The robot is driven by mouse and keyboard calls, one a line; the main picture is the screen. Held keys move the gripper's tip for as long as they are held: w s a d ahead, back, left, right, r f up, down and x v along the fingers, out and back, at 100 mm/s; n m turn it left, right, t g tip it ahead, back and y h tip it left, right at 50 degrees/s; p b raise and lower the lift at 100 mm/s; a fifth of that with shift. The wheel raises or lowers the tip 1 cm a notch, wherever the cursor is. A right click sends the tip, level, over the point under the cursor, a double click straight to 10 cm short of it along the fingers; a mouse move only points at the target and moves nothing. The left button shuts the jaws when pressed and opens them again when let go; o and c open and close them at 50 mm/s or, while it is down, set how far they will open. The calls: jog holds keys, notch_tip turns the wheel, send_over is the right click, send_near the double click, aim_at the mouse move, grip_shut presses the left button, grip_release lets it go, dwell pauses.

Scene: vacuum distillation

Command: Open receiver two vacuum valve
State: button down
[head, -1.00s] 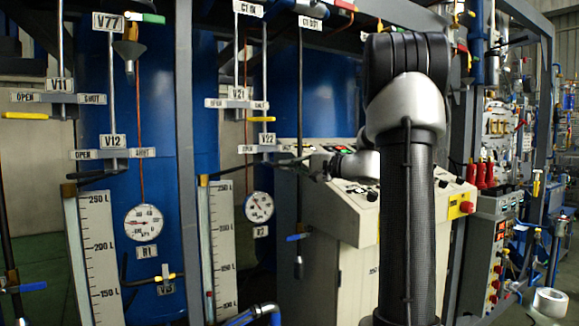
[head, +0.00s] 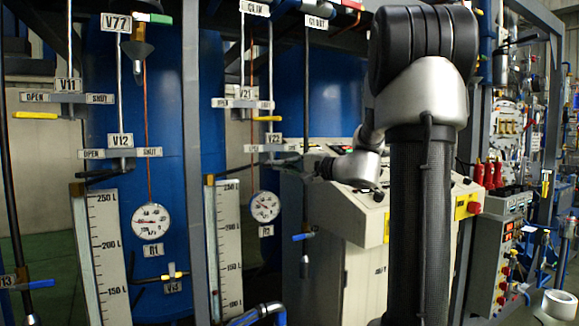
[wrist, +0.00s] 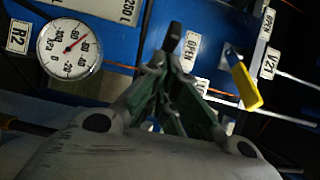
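The V22 valve's black handle (wrist: 172,37) shows in the wrist view just beyond my fingertips, pointing up the picture. In the head view, the V22 label (head: 274,138) hangs above a dark handle (head: 240,168) pointing left. My gripper (wrist: 168,66) has its green-padded fingers converging at the handle, one on either side. Whether they press on it cannot be told. The fingers hide the handle's base and part of the V22 label. In the head view my gripper (head: 303,163) reaches left toward V22, small and dark.
The V21 yellow handle (wrist: 245,86) is close to the right of my fingers in the wrist view. Gauge R2 (wrist: 69,47) is on the left. In the head view, a grey control cabinet (head: 340,215) stands behind my arm, and a frame post (head: 197,150) stands left of V22.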

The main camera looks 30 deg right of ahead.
jog(key=shift+w+a, duration=0.1)
jog(key=shift+a, duration=0.75)
